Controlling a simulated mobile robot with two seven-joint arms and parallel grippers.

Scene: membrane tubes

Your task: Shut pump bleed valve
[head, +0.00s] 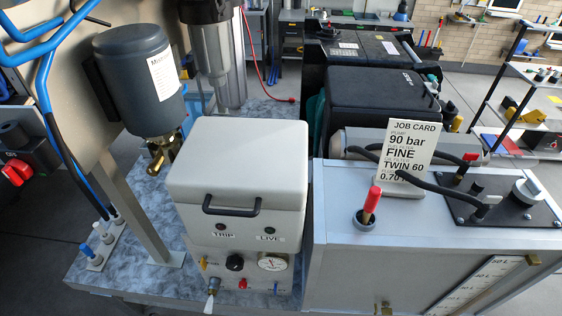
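No label marks a pump bleed valve, so I cannot tell which fitting it is. A grey box unit (237,165) with a black handle and TRIP and LIVE lamps stands on the marbled bench. On its front are a yellow fitting (203,264), a black knob (235,262), a round gauge (272,262) and a small pale-tipped lever (211,295) at the lower edge. A red-handled lever (370,204) stands upright on the grey cabinet at right. A brass fitting (157,155) sits under the dark canister. Neither gripper is in view.
A job card (408,155) stands on the grey cabinet (400,262). A dark canister (142,75) hangs from a post at left, near blue hoses (45,45) and a red switch (17,172). Shelving stands at right.

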